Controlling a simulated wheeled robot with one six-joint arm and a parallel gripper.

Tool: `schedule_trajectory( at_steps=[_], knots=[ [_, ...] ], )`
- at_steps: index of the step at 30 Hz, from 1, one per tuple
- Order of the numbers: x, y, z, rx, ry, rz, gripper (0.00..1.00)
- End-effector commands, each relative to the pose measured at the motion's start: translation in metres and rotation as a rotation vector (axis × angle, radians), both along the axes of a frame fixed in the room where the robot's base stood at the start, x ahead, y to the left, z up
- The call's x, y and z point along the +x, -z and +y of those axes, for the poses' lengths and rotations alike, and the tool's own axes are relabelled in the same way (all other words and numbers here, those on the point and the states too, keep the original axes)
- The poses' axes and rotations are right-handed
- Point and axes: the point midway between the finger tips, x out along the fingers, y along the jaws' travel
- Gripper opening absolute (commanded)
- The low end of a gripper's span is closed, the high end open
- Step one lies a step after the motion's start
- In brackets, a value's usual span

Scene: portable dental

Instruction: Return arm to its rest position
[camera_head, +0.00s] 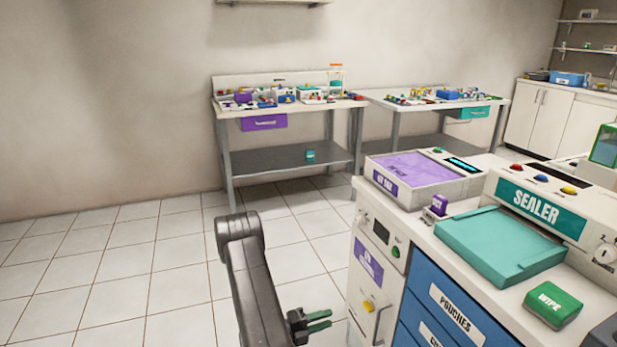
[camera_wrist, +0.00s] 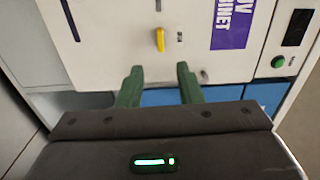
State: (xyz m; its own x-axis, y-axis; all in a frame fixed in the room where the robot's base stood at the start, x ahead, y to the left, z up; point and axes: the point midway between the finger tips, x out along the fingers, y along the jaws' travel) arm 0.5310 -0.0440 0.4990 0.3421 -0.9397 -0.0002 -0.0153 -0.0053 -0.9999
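My gripper (camera_head: 322,322) is at the lower middle of the head view, left of the white cabinet (camera_head: 352,312). In the wrist view, the two green fingers of my gripper (camera_wrist: 159,82) are apart with nothing between them. Beyond them is the cabinet front (camera_wrist: 115,30), with a yellow knob (camera_wrist: 160,40) and a purple label (camera_wrist: 232,24). My dark arm shows at the lower middle of the head view, bent at the elbow.
A counter at right holds a teal sealer (camera_head: 500,240), a purple-topped unit (camera_head: 415,172) and a green wipe pack (camera_head: 552,304). Blue drawers (camera_head: 455,310) are below. Two work tables (camera_head: 285,108) (camera_head: 440,101) stand at the back wall. The tiled floor at left (camera_head: 110,260) is clear.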

Motion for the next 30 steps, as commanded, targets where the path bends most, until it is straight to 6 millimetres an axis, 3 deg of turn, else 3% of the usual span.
schedule_trajectory(
  at_steps=[18,24,30],
  knots=[
    [0.032,0.001,-0.090,0.001,0.005,-0.003,0.33],
    [0.039,0.000,-0.109,0.001,0.003,-0.002,0.33],
    [0.042,0.000,-0.115,-0.001,0.001,-0.001,0.33]
  ],
)
